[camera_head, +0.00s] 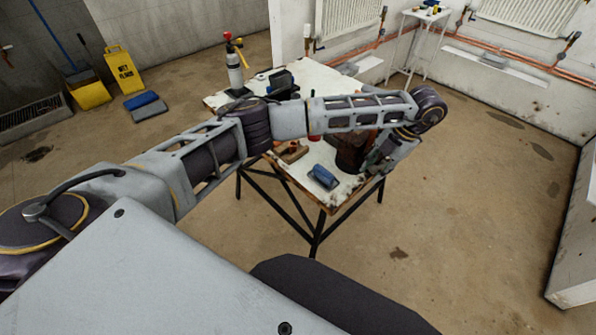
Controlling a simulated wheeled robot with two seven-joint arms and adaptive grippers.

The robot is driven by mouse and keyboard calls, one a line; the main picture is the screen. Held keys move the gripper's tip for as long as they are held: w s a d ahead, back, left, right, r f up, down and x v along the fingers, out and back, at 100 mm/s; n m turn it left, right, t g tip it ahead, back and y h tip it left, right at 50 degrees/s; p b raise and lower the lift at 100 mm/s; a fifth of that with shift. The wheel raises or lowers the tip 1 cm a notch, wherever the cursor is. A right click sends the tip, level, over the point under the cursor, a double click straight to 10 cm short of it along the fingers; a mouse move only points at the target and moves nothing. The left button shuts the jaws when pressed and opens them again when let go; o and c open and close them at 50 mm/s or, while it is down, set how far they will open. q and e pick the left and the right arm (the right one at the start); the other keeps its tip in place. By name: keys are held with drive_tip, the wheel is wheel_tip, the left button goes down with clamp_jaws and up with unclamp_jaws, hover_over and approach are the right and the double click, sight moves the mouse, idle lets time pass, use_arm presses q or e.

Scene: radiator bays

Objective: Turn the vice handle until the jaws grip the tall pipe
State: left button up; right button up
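A rusty brown vice (351,152) sits near the right edge of the worktable (297,184). My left arm comes in from the left, crosses over the table and bends down at the far right. My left gripper (378,156) is beside the right side of the vice, close to it. Whether its fingers touch the vice handle cannot be told. The arm covers the top of the vice, and I cannot make out the jaws, handle or tall pipe clearly. My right gripper is not in view.
On the table are a blue object (323,177), a wooden piece (291,152), a dark tool (284,82) and a bottle with a red and yellow top (235,72). A yellow floor sign (122,69) stands at the left. The floor right of the table is clear.

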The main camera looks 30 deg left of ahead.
use_arm(q)
drive_tip(key=shift+a+f, duration=0.1)
drive_tip(key=shift+f, duration=0.05)
drive_tip(key=shift+s+a+f+t+h+b, duration=0.1)
drive_tip(key=shift+s+f+t+h+b, duration=0.15)
drive_tip(key=shift+f+t, duration=0.3)
drive_tip(key=shift+s+f+t+h+b, duration=0.1)
drive_tip(key=shift+s+f+t+h, duration=0.2)
drive_tip(key=shift+t, duration=0.45)
